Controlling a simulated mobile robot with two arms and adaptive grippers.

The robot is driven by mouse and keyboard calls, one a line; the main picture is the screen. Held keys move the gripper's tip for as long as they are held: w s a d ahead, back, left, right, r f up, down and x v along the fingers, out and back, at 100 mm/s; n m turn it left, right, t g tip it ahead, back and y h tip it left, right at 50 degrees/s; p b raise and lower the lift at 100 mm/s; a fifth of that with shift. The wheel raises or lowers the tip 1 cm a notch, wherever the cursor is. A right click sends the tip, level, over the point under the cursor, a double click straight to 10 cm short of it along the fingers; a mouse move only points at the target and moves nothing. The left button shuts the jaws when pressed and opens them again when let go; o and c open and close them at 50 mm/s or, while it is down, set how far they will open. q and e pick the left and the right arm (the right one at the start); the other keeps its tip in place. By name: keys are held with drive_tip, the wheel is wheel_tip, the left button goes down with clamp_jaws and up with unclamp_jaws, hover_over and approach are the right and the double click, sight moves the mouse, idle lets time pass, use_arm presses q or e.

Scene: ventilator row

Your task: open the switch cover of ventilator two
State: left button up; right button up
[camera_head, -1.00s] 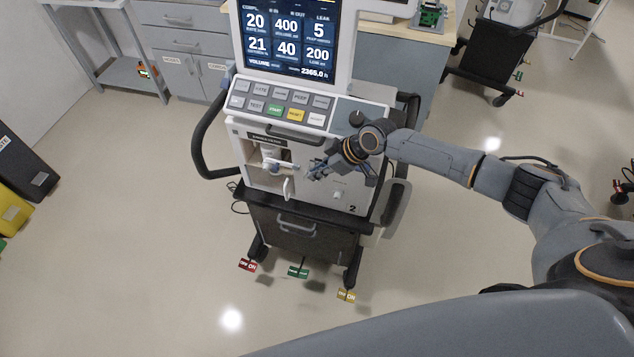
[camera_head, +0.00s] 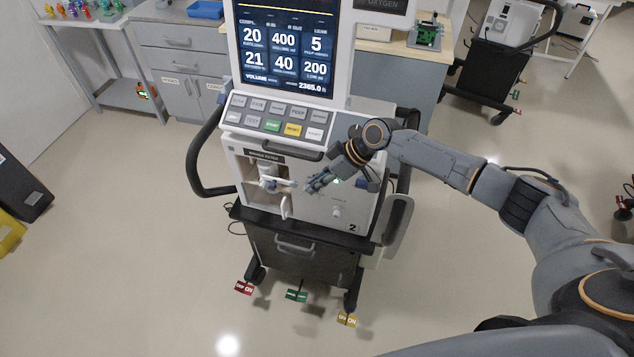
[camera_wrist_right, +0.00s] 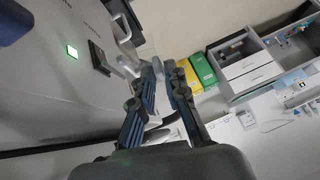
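Ventilator two (camera_head: 318,222), a white cabinet marked 2 under a screen and button panel, stands in the middle of the head view. A small green light (camera_head: 337,181) shows on its front; in the wrist view the green light (camera_wrist_right: 72,51) has a dark fitting (camera_wrist_right: 99,58) beside it. I cannot tell for sure whether that fitting is the switch cover. My right gripper (camera_head: 311,186) is in front of the panel, left of the light. In the wrist view its fingers (camera_wrist_right: 164,70) are apart with no held object visible. My left gripper is out of view.
An open bay with a white fitting (camera_head: 270,184) is left of the gripper. A dark handle (camera_head: 210,160) curves out on the left side. Open floor surrounds the cart.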

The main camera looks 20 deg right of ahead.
drive_tip(key=shift+o, duration=0.8)
drive_tip(key=v, duration=1.2)
drive_tip(key=shift+f, duration=0.1)
